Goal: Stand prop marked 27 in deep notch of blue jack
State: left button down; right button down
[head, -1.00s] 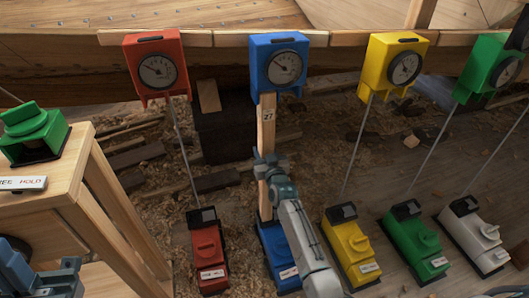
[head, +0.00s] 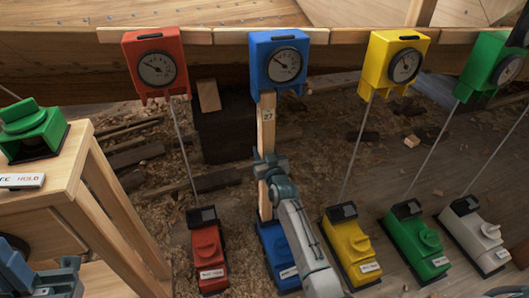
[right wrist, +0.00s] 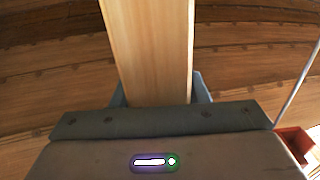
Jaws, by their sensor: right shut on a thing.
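The wooden prop marked 27 (head: 267,130) stands roughly upright in the head view. Its top meets the underside of the blue gauge box (head: 279,62), and its foot comes down at the back end of the blue jack (head: 277,255). I cannot make out which notch the foot is in. My right gripper (head: 266,170) is shut around the prop below its number. The right wrist view shows the bare prop (right wrist: 148,50) rising between the jaws. My left gripper (head: 40,274) is at the lower left, apart from the prop, and looks open and empty.
Red (head: 207,255), yellow (head: 349,247), green (head: 418,240) and white (head: 474,235) jacks stand in a row, with thin rods up to gauge boxes. The hull runs behind.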

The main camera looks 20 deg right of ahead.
jog(key=shift+w, duration=0.1)
dwell(0.3)
jog(key=c, duration=0.7)
grip_release()
jog(key=shift+c, duration=0.2)
jog(key=shift+f, duration=0.1)
jog(key=shift+s, duration=0.2)
jog(key=s, duration=1)
jog(key=shift+s+d, duration=0.2)
jog(key=shift+s, duration=0.05)
jog(key=shift+s+b, duration=0.4)
jog(key=shift+s, duration=2.1)
